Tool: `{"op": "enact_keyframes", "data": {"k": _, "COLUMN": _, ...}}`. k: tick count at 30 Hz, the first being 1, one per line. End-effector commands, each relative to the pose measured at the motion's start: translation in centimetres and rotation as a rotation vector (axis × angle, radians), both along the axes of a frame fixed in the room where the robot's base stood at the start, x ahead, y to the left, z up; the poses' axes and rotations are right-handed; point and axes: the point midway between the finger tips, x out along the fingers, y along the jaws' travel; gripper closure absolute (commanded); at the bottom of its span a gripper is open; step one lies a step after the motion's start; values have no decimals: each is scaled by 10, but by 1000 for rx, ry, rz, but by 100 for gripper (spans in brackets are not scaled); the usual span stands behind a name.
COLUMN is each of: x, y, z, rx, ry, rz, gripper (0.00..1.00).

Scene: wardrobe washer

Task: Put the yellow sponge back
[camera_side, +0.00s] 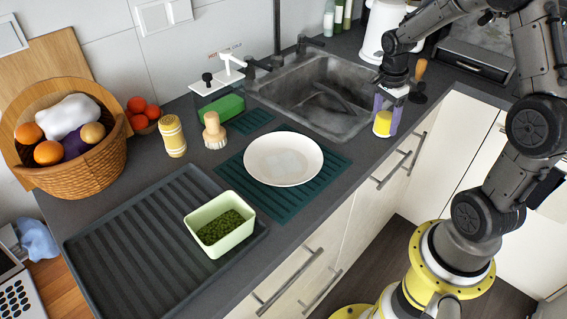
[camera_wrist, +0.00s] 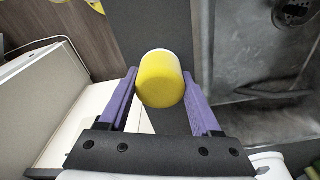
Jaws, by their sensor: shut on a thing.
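The yellow sponge (camera_wrist: 162,82) is a short round piece with a pale end. My gripper (camera_side: 388,115) is shut on it, with a purple finger on each side. In the side view the sponge (camera_side: 382,125) is at the fingertips, at the counter's front edge to the right of the sink. I cannot tell whether it touches the counter. In the wrist view the sponge sits between the fingertips of my gripper (camera_wrist: 160,75), with the dark counter strip beyond it.
The sink (camera_side: 318,92) lies left of my gripper, with a faucet behind it. A white plate (camera_side: 283,158) rests on a green mat (camera_side: 322,180). A brush (camera_side: 214,132), a yellow patterned cylinder (camera_side: 172,136), a green tub (camera_side: 220,222) and a fruit basket (camera_side: 75,160) stand further left.

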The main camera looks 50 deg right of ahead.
Motion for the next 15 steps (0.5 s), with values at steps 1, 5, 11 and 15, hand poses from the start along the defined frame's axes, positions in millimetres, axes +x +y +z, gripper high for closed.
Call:
{"op": "enact_keyframes", "data": {"k": 1, "x": 0, "y": 0, "z": -1, "rx": 0, "ry": 1, "rz": 0, "gripper": 88}}
{"op": "enact_keyframes", "data": {"k": 5, "x": 0, "y": 0, "z": -4, "rx": 0, "ry": 1, "rz": 0, "gripper": 88}}
{"op": "enact_keyframes", "data": {"k": 11, "x": 0, "y": 0, "z": -5, "rx": 0, "ry": 1, "rz": 0, "gripper": 17}}
{"op": "enact_keyframes", "data": {"k": 15, "x": 0, "y": 0, "z": -5, "rx": 0, "ry": 1, "rz": 0, "gripper": 0}}
